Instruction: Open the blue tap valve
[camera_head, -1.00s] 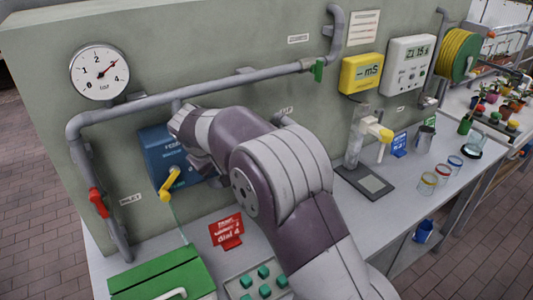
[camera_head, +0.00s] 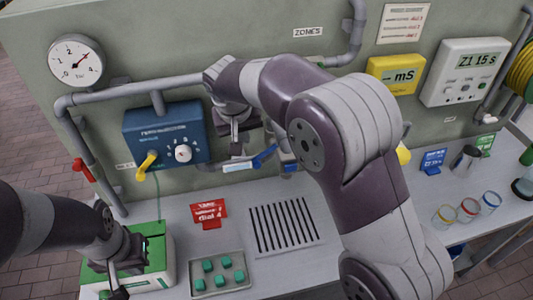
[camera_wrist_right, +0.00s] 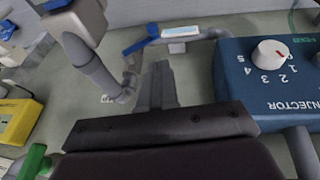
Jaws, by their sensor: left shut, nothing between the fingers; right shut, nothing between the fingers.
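The blue tap valve lever (camera_head: 265,156) sits on a pipe on the panel, right of the blue injector box. It also shows in the right wrist view (camera_wrist_right: 139,46), next to a small white label. My right gripper (camera_head: 236,146) is shut and empty, pointing down just left of the lever, apparently apart from it. Its shut fingers show in the right wrist view (camera_wrist_right: 160,78), below the lever in the picture. My left gripper (camera_head: 118,292) is shut and empty over the green-lidded box at the lower left.
The blue injector box (camera_head: 150,137), with a white dial and yellow lever (camera_head: 147,166), stands left of my right gripper. A red lever (camera_head: 83,170) is on the left pipe. A red sign (camera_head: 208,213), a tray of green blocks (camera_head: 218,273) and a slotted grate (camera_head: 284,225) lie below.

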